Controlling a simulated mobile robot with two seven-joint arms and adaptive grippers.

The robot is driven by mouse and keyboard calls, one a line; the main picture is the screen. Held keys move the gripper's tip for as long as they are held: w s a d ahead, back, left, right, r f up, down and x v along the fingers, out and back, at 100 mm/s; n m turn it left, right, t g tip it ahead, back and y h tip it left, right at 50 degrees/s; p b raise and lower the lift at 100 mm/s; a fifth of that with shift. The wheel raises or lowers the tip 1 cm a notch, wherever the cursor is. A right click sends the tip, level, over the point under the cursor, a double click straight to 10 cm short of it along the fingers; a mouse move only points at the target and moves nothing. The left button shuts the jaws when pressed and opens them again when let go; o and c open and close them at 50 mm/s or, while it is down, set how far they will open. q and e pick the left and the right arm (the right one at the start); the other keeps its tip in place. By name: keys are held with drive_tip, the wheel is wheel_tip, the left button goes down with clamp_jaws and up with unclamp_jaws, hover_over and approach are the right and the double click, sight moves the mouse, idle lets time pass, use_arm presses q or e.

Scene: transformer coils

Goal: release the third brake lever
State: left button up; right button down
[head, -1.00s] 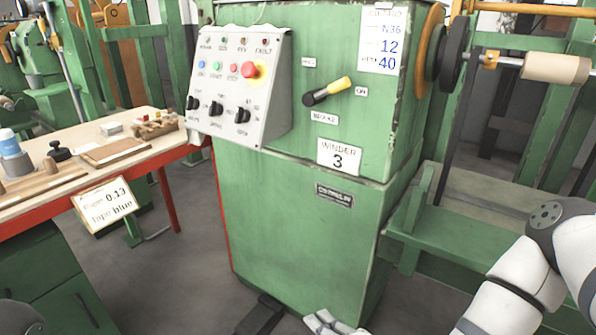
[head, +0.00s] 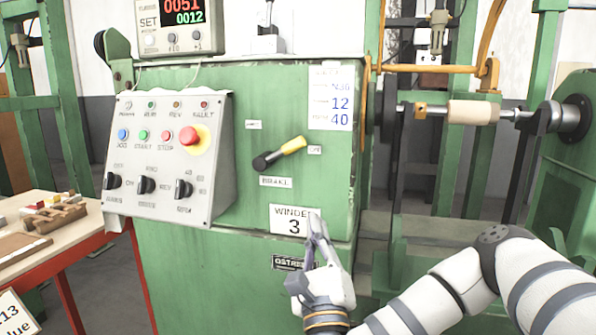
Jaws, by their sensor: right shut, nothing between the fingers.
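The brake lever (head: 280,152) is on the green front of the winder marked 3. It has a black hub at lower left and a yellow grip pointing up and right, toward the small ON label (head: 315,150). A BRAKE label (head: 276,182) sits below it. My right gripper (head: 315,222) is shut and empty, fingers pointing up, in front of the right part of the WINDER 3 plate (head: 290,220). It is below and to the right of the lever, apart from it. My left gripper is out of view.
A grey control box (head: 165,150) with buttons, knobs and a red emergency stop (head: 189,136) juts out left of the lever. A shaft with a wooden roller (head: 473,112) is at the right. A red-edged workbench (head: 50,250) stands at the left.

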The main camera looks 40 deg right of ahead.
sight(283, 151)
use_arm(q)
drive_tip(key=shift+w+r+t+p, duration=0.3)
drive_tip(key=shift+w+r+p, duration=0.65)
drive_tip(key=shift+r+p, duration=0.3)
use_arm(e)
drive_tip(key=shift+a+r+x, duration=0.35)
drive_tip(key=shift+x, duration=1.8)
drive_tip(key=shift+a+r+x, duration=0.35)
drive_tip(key=shift+x, duration=1.75)
drive_tip(key=shift+a+r+x, duration=0.3)
drive_tip(key=shift+a+x, duration=0.1)
drive_tip(key=shift+x, duration=1.75)
drive_tip(key=shift+w, duration=0.1)
